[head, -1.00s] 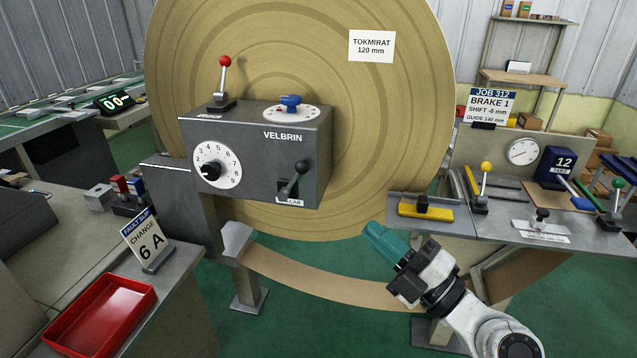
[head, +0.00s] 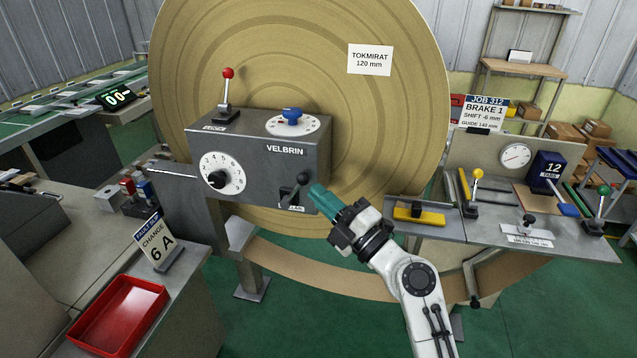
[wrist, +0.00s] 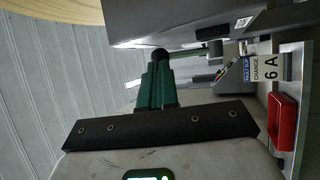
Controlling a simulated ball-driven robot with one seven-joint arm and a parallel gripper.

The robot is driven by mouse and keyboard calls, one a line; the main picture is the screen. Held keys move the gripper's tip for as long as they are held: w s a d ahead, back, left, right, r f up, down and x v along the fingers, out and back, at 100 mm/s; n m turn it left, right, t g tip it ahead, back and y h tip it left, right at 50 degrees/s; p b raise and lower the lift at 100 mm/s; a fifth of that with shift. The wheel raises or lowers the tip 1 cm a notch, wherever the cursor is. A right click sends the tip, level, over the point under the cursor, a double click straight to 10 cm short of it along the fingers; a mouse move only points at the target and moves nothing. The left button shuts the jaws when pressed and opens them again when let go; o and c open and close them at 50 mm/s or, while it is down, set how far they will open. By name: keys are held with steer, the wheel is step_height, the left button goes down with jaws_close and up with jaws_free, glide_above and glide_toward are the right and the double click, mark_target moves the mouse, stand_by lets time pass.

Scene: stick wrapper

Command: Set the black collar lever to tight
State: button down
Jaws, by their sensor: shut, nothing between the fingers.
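The black collar lever (head: 297,188) stands on the front of the grey VELBRIN box (head: 262,158), low at its right end. Its stick tilts up to the right and ends in a dark ball knob. The label under it is partly hidden. My gripper (head: 318,196), with green fingers, is shut and empty, its tips just right of the lever near the knob. In the wrist view the green fingers (wrist: 155,85) point at the dark round knob (wrist: 160,54), which shows right at their tips. I cannot tell whether they touch it.
The box also carries a red-knobbed lever (head: 227,90), a blue knob (head: 291,115) and a white numbered dial (head: 221,174). A big brown roll (head: 400,130) stands behind. A bench with a yellow-knobbed lever (head: 474,190) is at right; a red tray (head: 118,315) is at lower left.

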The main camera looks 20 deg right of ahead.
steer(key=shift+w+a+r, duration=0.15)
steer(key=shift+w+a, duration=0.1)
steer(key=shift+w, duration=0.2)
steer(key=shift+r, duration=0.1)
steer(key=shift+w+a+r+n+g+p, duration=0.2)
steer(key=shift+r+n+g+p, duration=0.25)
steer(key=shift+p, duration=0.3)
steer(key=shift+w+a+r+n+g+h+p, duration=0.45)
steer(key=shift+w+a+n+g+h+p, duration=0.25)
steer(key=shift+a+g, duration=0.4)
steer(key=shift+w+a+r+n+g+h+p, duration=0.55)
steer(key=shift+w+a+g, duration=0.25)
steer(key=shift+a+g, duration=0.25)
steer(key=shift+w+a+r+n+g+h+p, duration=0.35)
steer(key=shift+w+a+n+g+h+p, duration=0.3)
steer(key=shift+a+g, duration=0.4)
steer(key=shift+w+a, duration=0.1)
steer(key=shift+r, duration=0.1)
